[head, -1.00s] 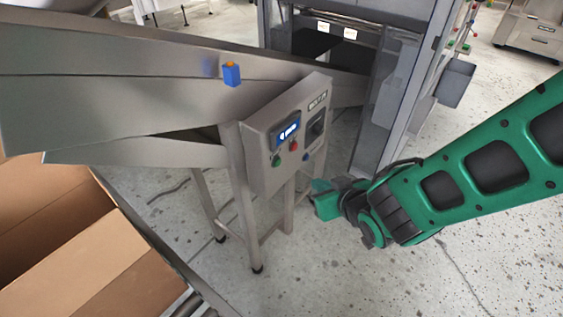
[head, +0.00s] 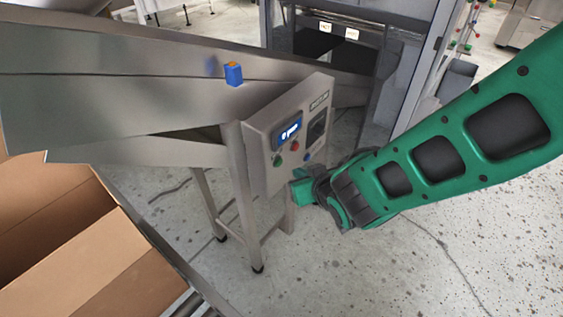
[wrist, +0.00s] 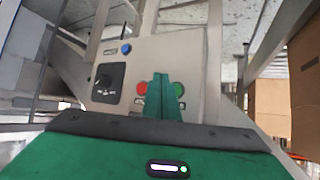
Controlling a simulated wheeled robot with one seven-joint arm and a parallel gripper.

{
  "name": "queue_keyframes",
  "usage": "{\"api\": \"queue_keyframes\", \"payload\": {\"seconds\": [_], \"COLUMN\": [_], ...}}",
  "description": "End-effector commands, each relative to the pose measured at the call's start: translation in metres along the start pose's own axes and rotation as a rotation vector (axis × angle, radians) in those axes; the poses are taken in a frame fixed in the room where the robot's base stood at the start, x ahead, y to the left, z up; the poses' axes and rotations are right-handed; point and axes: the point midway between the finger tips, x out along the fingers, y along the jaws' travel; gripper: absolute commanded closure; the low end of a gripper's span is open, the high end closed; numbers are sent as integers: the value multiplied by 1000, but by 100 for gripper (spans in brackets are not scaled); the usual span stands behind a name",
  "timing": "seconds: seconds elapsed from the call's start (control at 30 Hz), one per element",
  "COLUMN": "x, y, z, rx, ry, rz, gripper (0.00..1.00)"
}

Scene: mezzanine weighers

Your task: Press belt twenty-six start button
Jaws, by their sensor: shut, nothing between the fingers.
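A grey control box (head: 262,172) on a conveyor stand carries a green button (head: 278,160), a red button (head: 294,146), a blue button (head: 306,156), a lit display (head: 287,133) and a black rotary switch (head: 317,128). Its name plate is too small to read. My gripper (head: 295,187) is beside the box's lower right edge. In the wrist view my gripper (wrist: 161,80) is shut and empty, pointing at the panel between the red button (wrist: 142,88) and the green button (wrist: 178,89). Its fingers partly cover the space between them. Contact does not show.
A sloped metal conveyor (head: 130,70) with a blue box-shaped sensor (head: 233,75) runs above and behind the panel. An open cardboard box (head: 90,255) sits at lower left. A grey machine frame (head: 400,100) stands behind.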

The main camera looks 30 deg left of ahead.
Motion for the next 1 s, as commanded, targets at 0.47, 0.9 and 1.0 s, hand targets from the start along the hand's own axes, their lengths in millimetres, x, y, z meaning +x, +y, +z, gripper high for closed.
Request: {"api": "queue_keyframes", "payload": {"seconds": [0.47,0.9,1.0], "x": [19,19,19], "y": [-14,-14,-14], "z": [-13,-13,-13], "rx": [0,0,0], "ry": [-2,-1,-1], "rz": [0,0,0], "gripper": [100,100,100]}}
